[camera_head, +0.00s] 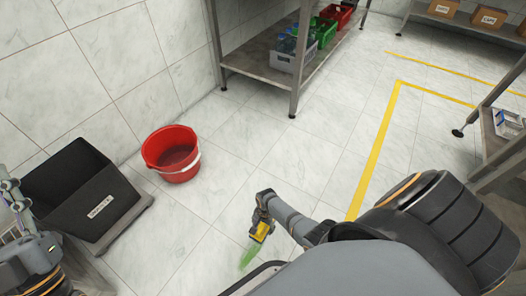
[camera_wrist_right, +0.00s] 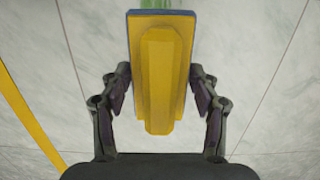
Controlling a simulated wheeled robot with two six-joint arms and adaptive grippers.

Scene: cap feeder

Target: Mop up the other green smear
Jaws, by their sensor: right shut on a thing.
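A green smear (camera_head: 249,256) lies on the pale tiled floor below the middle of the head view. It also shows at the top of the right wrist view (camera_wrist_right: 206,48), partly hidden behind the mop tool. My right gripper (camera_head: 264,222) is shut on a yellow sponge block (camera_head: 260,232) with a blue edge, and points down at the floor beside the smear. In the right wrist view the block (camera_wrist_right: 160,75) sits between the two fingers. I cannot tell whether it touches the floor. My left arm shows at the lower left edge; its fingertips are not in view.
A red bucket (camera_head: 172,153) with dark contents stands near the wall. A black bin (camera_head: 82,190) stands at the left. A shelf (camera_head: 255,62) with crates is at the back. Yellow tape (camera_head: 381,135) marks the floor. Another shelf stands at the right. The middle floor is clear.

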